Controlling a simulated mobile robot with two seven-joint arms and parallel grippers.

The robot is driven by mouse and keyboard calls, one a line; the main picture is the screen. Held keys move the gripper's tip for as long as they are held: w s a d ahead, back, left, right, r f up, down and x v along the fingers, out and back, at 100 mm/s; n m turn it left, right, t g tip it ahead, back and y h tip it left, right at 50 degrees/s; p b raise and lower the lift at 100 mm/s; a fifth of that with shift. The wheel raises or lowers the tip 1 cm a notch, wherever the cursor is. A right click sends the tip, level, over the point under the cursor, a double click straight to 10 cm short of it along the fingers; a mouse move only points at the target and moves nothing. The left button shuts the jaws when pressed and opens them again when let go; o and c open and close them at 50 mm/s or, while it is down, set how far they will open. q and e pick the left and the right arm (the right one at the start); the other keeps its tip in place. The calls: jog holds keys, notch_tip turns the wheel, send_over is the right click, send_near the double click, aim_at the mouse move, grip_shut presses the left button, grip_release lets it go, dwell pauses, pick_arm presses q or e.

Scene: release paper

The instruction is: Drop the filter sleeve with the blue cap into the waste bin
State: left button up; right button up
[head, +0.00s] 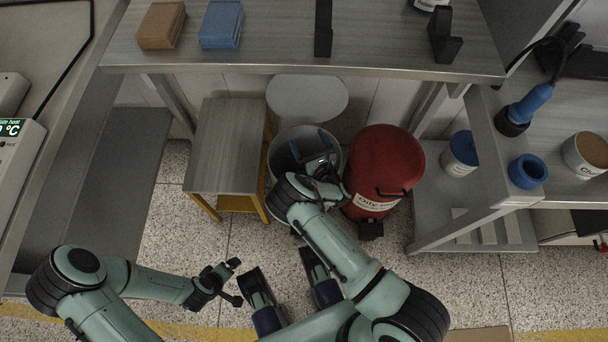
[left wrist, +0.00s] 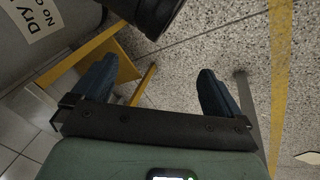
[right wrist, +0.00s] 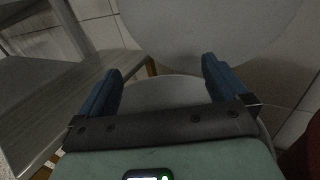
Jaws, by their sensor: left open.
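The grey waste bin (head: 277,153) stands on the floor between a small table and a red drum, its round lid (head: 308,98) raised behind it. My right gripper (head: 310,145) is over the bin's mouth, pointing down. In the right wrist view its fingers (right wrist: 160,72) are apart with nothing between them, with the bin (right wrist: 165,92) below and beyond. My left gripper (head: 236,282) is open and empty low over the floor, and its spread fingers (left wrist: 155,85) show in the left wrist view. I cannot identify the filter sleeve for certain; the bin's inside is mostly hidden.
The red drum (head: 385,165) stands close to the bin's right, the small table (head: 225,145) to its left. A white can with a blue top (head: 460,153) is on the right lower shelf. A blue ring (head: 527,171) lies on the right bench.

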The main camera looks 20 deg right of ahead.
jog(key=s+p, duration=0.1)
jog(key=s, duration=0.3)
jog(key=s+p, duration=0.1)
jog(key=s, duration=0.4)
jog(key=s+p, duration=0.1)
jog(key=s, duration=0.3)
jog(key=shift+s+d+p, duration=0.2)
jog(key=shift+d+p, duration=0.05)
jog(key=shift+p, duration=0.05)
pick_arm(q)
jog(key=s+d+r+g+h, duration=0.1)
jog(key=s+d+r, duration=0.2)
jog(key=s+r, duration=0.1)
jog(key=shift+s+m+g, duration=0.3)
jog(key=shift+s+g, duration=0.1)
jog(key=shift+s, duration=0.4)
